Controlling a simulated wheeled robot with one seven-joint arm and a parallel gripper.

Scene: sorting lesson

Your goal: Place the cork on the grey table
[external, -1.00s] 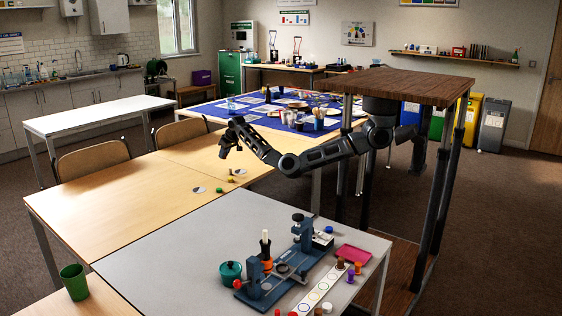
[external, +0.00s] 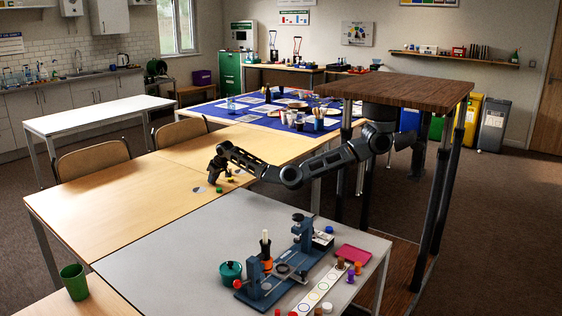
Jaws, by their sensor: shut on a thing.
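My gripper (external: 214,180) is low over the wooden table (external: 110,205), next to several small coloured caps. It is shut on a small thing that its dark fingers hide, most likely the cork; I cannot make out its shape. The grey table (external: 180,255) stands in front of the wooden table, nearer the camera. My gripper is beyond the grey table's far left edge, not over it.
A yellow cap (external: 231,180) and a green cap (external: 219,190) lie close to my gripper. On the grey table stand a blue-grey press (external: 303,235), a teal pot (external: 230,272), a pink tray (external: 354,253) and a strip with coloured circles (external: 318,288). Its left part is clear.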

